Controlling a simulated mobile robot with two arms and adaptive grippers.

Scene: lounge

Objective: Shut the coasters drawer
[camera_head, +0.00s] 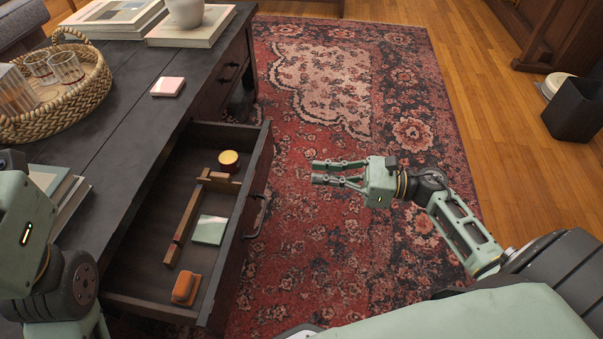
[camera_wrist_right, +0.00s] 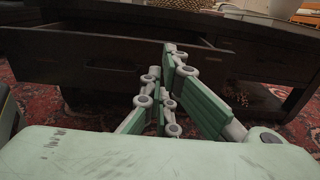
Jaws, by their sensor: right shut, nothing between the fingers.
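The coasters drawer (camera_head: 150,303) stands pulled out from the dark table (camera_head: 110,140). Inside it lie a pale green coaster (camera_head: 210,230), an orange block-like item (camera_head: 186,288), a round yellow-topped tin (camera_head: 229,160) and a wooden divider (camera_head: 186,220). Its front, with a dark handle (camera_head: 257,216), faces right. My right gripper (camera_head: 316,172) is shut and empty, to the right of the drawer front and apart from it. In the right wrist view, the gripper (camera_wrist_right: 168,75) points toward a dark drawer front (camera_wrist_right: 80,65). My left arm shows at the left edge; its fingers are out of frame.
A wicker tray (camera_head: 97,92) with glasses, a pink-topped coaster stack (camera_head: 168,86) and books (camera_head: 190,28) rest on the tabletop. A second drawer, shut, is farther back. The patterned rug (camera_head: 340,255) right of the drawer is clear. A dark bin (camera_head: 575,112) stands far right.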

